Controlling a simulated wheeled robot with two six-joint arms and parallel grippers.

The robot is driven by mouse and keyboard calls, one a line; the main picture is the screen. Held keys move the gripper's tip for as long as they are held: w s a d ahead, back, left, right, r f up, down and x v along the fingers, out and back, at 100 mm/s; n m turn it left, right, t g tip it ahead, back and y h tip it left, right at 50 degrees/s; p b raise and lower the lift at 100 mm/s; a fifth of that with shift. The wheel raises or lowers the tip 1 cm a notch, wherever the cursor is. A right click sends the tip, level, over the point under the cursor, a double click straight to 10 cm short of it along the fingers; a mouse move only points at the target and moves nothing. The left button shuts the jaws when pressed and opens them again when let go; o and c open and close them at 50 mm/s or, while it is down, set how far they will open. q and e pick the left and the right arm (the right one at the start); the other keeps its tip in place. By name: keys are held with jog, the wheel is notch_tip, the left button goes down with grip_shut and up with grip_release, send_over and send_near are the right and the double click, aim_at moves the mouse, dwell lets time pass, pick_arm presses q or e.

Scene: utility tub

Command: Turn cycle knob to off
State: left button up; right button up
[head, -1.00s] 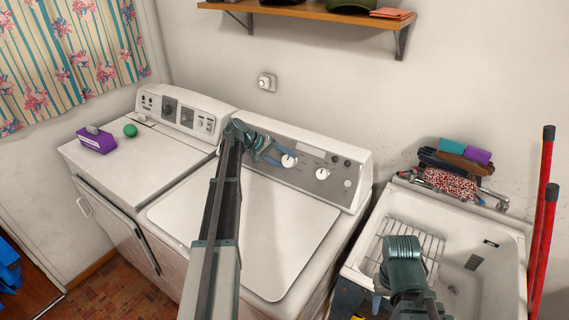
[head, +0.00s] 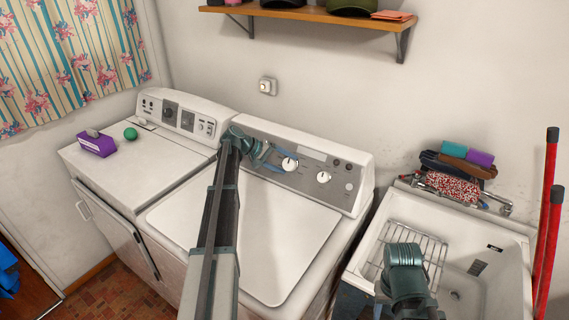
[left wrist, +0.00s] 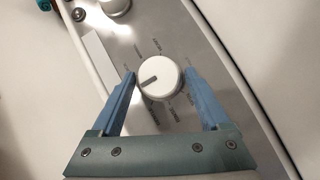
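A round white knob (head: 290,163) with a dark pointer mark sits on the grey panel of the washer.
A second white knob (head: 323,177) is to the right on the same panel. The washer lid (head: 270,235) is clear. The dryer (head: 140,155) at left carries a purple box (head: 97,144) and a green ball (head: 130,134). A sink (head: 480,240) with a wire rack stands at right.

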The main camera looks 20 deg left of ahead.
pick_arm(q)
jog(key=shift+o, duration=0.9)
jog(key=shift+a+r, duration=0.1)
jog(key=shift+r, duration=0.1)
jog(key=p+v, duration=0.8)
jog(key=v, duration=0.5)
jog(key=shift+s+a, duration=0.2)
jog(key=shift+s, duration=0.05)
